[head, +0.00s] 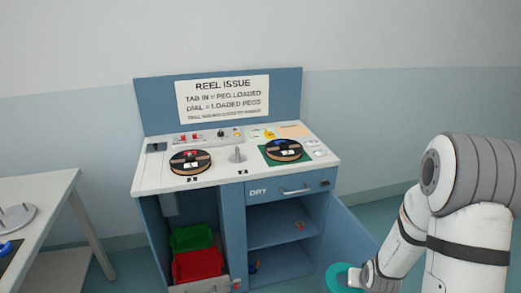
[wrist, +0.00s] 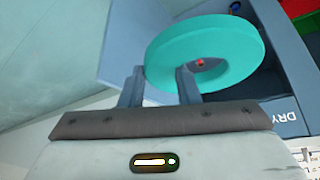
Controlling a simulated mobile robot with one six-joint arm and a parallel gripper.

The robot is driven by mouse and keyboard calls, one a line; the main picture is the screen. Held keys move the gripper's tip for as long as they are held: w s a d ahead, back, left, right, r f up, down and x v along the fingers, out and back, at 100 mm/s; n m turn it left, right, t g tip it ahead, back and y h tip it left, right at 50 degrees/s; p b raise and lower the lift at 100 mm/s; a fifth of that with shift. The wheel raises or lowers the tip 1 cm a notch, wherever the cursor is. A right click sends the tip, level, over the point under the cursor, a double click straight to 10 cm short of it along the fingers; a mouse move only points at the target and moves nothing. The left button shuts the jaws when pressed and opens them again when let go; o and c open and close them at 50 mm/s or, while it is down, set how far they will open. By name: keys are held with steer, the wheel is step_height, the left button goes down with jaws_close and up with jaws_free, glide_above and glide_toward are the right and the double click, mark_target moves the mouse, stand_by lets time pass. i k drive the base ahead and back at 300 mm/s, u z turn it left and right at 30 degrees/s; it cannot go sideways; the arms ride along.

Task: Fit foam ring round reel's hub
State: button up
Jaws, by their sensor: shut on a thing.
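My gripper (wrist: 158,80) is shut on the teal foam ring (wrist: 215,38), with the ring's rim between the two fingers. In the head view the ring (head: 341,279) is at the bottom edge, partly cut off, low in front of the cabinet's open door. Two dark reels lie on the cabinet top: a left reel (head: 190,167) with a red-marked centre, and a right reel (head: 284,156) with a blue-marked centre on a green patch. The ring is apart from both reels. The fingertips are not clear in the head view.
The blue cabinet (head: 233,225) has a bare peg (head: 237,155) between the reels. Its right door (head: 348,240) stands open. A white table (head: 40,205) stands at far left.

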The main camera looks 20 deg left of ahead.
mark_target(285, 148)
steer(key=u, duration=0.9)
steer(key=i, duration=1)
steer(key=u, duration=0.05)
